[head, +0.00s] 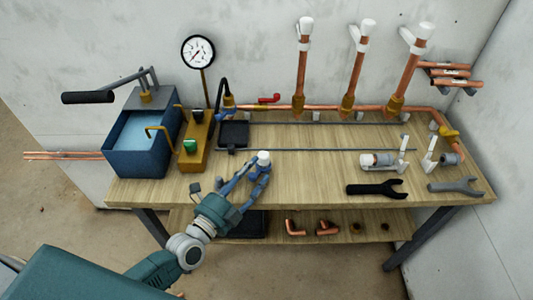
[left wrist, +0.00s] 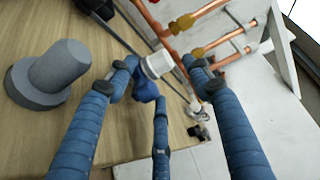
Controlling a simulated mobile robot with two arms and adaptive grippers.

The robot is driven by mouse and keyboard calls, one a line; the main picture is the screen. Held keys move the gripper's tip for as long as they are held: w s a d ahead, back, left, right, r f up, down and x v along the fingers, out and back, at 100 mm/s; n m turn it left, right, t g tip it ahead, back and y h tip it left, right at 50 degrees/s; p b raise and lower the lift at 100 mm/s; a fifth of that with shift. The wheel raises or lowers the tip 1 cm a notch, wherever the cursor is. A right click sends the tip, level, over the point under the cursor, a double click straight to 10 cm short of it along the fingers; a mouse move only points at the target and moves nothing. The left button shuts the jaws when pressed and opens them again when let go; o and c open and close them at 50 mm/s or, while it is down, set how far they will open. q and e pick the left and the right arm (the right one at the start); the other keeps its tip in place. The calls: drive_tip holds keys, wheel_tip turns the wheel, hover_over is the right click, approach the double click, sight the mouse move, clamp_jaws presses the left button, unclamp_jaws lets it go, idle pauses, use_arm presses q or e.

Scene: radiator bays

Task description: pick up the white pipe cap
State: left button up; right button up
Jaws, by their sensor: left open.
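A small white pipe cap (head: 263,157) stands on the workbench near the middle, at the tips of my left gripper (head: 256,174). The gripper reaches over the front edge, with its blue fingers spread. In the left wrist view, the white cap (left wrist: 157,65) shows between the fingertips of the open gripper (left wrist: 158,76). A blue part sits right by the cap, and I cannot tell whether any finger touches the cap. Other white pieces top the three upright copper pipes (head: 301,70) behind. My right gripper is not in view.
On the wooden bench (head: 310,175) stand a blue tank (head: 140,145) and a gauge (head: 198,52) at left. A black wrench (head: 376,189), a grey wrench (head: 455,186) and a white clamp-like fixture (head: 385,162) lie at right. A grey flanged cylinder (left wrist: 50,75) shows beside the fingers.

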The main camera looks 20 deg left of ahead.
sight(267, 154)
use_arm(q)
drive_tip(key=shift+x, duration=1.05)
drive_tip(key=shift+w+d, duration=0.1)
drive_tip(key=shift+w, duration=0.2)
drive_tip(key=x, duration=0.4)
drive_tip(key=shift+w, duration=0.3)
drive_tip(key=shift+w+d, duration=0.15)
drive_tip(key=shift+w, duration=0.35)
drive_tip(key=c, duration=1)
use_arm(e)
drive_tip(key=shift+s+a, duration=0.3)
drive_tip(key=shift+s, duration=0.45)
